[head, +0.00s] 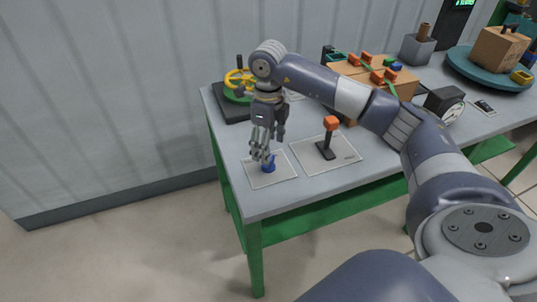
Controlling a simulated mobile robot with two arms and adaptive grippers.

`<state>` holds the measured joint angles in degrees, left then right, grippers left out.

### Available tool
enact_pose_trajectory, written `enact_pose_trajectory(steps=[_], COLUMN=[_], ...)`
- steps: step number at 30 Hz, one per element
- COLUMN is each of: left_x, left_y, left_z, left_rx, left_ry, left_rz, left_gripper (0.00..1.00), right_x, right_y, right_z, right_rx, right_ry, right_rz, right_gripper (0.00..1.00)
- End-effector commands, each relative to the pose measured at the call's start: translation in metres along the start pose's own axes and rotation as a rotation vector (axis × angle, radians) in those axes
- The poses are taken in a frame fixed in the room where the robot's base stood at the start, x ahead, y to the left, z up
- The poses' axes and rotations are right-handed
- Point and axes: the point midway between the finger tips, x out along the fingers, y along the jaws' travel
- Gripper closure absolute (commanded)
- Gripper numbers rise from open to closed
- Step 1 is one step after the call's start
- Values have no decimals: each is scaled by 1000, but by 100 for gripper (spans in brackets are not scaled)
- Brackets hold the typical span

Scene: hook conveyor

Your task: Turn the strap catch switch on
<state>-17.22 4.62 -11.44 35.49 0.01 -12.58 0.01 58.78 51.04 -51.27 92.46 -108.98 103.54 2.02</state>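My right arm reaches in from the right. Its gripper (263,152) points down at the left end of the table, at a small blue part (268,163) on a white plate (268,180). The fingers cover part of the blue part. I cannot tell whether they touch it or how far they are open. A cardboard box (347,70) with green straps and several orange catches (377,77) stands farther back, partly behind my arm. Which part is the strap catch switch is not clear. My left gripper is not in view.
A black lever with an orange knob (330,124) stands on a plate right of the gripper. A yellow wheel (239,82) is behind it. A dial gauge (446,104) and a turntable with a box (500,48) are at the right. The table's front edge (300,203) is clear.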

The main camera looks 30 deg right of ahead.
Motion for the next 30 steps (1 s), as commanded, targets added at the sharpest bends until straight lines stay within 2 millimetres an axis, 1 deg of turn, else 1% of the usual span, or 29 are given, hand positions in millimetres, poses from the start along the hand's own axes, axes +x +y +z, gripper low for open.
enact_pose_trajectory(steps=[1,3,6,10,15,30], left_x=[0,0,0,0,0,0], left_y=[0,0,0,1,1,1], left_z=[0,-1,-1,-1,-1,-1], left_rx=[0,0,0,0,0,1], left_ry=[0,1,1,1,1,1], left_rz=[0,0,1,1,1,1], left_gripper=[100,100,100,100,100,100], right_x=[-13,-27,-44,-59,-65,-65], right_y=[0,0,0,0,0,0], right_z=[1,1,1,0,0,0], right_rx=[-1,0,-1,0,0,0], right_ry=[-5,-5,-3,-1,1,1], right_rz=[-3,-2,-2,0,1,1], right_gripper=[33,33,33,33,33,33])
